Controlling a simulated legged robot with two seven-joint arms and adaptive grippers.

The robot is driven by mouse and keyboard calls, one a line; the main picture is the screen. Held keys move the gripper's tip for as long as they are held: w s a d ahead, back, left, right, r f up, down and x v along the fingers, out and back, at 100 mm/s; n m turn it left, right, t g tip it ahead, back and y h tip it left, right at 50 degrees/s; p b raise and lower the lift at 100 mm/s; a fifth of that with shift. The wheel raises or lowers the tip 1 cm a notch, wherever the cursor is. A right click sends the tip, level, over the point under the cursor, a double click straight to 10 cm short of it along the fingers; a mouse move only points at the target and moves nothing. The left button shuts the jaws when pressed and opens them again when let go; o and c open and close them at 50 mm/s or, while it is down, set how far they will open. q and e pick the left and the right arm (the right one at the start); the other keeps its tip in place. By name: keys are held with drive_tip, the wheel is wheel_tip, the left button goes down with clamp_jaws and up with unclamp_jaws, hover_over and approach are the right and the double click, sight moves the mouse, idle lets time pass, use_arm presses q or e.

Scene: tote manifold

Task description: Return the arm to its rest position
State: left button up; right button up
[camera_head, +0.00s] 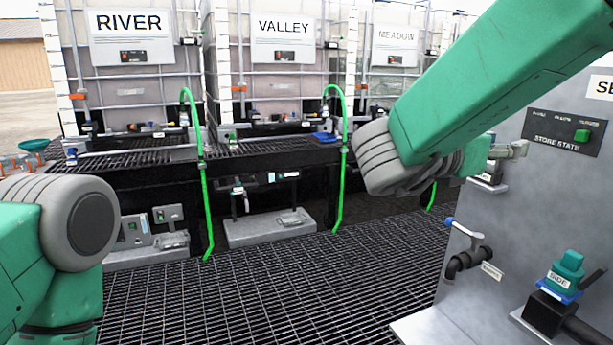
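My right arm comes in from the upper right as a thick green link with a grey ribbed joint near the picture's middle. Behind it, the forearm runs back to the right. My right gripper (513,150) shows small and grey at its end, in front of the grey metal panel (520,210). Its fingers are too small and partly hidden to tell open from shut, and I see nothing clearly held. My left arm shows at the lower left as a green link with a grey round joint. Its gripper is out of view.
The panel carries a STORE STATE box (565,133), a blue-handled valve (466,245) and a green SIDE valve (566,275). Totes labelled RIVER (128,35), VALLEY (283,40) and MEADOW (396,48) stand behind a black bench with green hoses (205,190). The grated floor (290,290) is clear.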

drive_tip(key=w+f+n+t+y, duration=0.4)
drive_tip(key=f+n+t, duration=0.1)
drive_tip(key=f+n, duration=1.05)
drive_tip(key=s+d+f+n+g+y, duration=0.1)
drive_tip(key=s+f+n+y, duration=0.25)
drive_tip(key=f+n, duration=0.65)
drive_tip(key=s+f+n+y, duration=0.35)
drive_tip(key=f+n, duration=0.45)
drive_tip(key=f, duration=0.5)
drive_tip(key=s+f+n+g+y, duration=0.2)
drive_tip(key=s+f+n, duration=0.3)
drive_tip(key=s, duration=0.5)
drive_tip(key=s+f+n+g+y, duration=0.1)
drive_tip(key=s+f+n+g, duration=0.3)
drive_tip(key=s, duration=0.6)
drive_tip(key=s+f+n+g+y, duration=0.2)
drive_tip(key=s+f+n+g, duration=0.2)
drive_tip(key=s, duration=0.5)
drive_tip(key=shift+s+f+n+y, duration=0.35)
drive_tip(key=shift+f+n, duration=0.9)
drive_tip(key=shift+n, duration=0.6)
